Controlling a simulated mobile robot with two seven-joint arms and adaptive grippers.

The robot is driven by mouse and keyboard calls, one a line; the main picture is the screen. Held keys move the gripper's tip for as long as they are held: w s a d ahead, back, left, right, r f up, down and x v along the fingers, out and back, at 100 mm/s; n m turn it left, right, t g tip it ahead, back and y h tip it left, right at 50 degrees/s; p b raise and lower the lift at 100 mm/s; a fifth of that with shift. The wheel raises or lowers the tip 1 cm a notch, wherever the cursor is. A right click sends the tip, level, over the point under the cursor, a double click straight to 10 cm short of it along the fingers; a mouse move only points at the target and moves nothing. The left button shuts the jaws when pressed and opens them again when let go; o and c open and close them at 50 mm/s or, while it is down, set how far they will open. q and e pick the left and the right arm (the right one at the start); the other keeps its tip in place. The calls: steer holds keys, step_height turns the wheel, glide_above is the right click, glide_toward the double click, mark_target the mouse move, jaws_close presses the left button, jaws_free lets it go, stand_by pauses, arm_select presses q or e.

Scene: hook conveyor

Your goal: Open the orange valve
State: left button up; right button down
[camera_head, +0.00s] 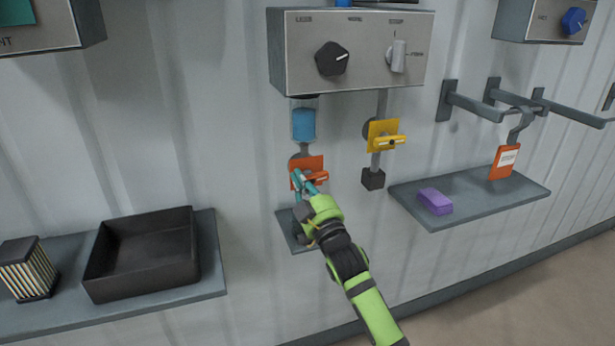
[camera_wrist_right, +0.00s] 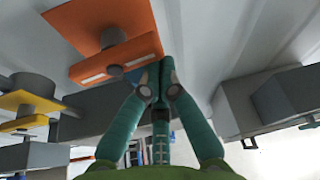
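The orange valve (camera_head: 314,163) is on the wall below a blue-filled clear tube, its bar handle lying roughly sideways. In the right wrist view the orange valve (camera_wrist_right: 118,22) fills the upper left, with its handle bar below the plate. My right gripper (camera_head: 303,180) is at the valve's lower left in the head view. In the wrist view its teal fingers (camera_wrist_right: 157,72) come close together by the handle's right end. Whether they touch or grip the handle is unclear. My left gripper is not in view.
A yellow valve (camera_head: 382,128) hangs right of the orange one, under a control box (camera_head: 300,55) with knobs. A small shelf (camera_head: 290,233) is below the orange valve. A shelf with a purple block (camera_head: 435,201) is at right; a black tray (camera_head: 95,285) is at left.

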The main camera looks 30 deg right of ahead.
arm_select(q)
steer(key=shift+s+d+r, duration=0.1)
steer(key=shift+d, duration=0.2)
arm_select(e)
steer(key=shift+f+n, duration=0.2)
steer(key=shift+n, duration=0.3)
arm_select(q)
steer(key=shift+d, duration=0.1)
arm_select(e)
steer(key=shift+f+y, duration=0.1)
steer(key=shift+y, duration=0.3)
arm_select(q)
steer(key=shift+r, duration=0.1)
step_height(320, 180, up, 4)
steer(key=p, duration=0.5)
arm_select(e)
step_height(320, 180, up, 5)
arm_select(q)
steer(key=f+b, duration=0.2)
steer(key=b, duration=0.1)
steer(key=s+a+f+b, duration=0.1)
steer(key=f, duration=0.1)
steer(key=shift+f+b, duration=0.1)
steer(key=shift+b, duration=0.3)
arm_select(e)
steer(key=a+f+v, duration=0.1)
steer(key=v, duration=0.9)
steer(key=shift+w+a, duration=0.15)
steer(key=shift+a, duration=0.2)
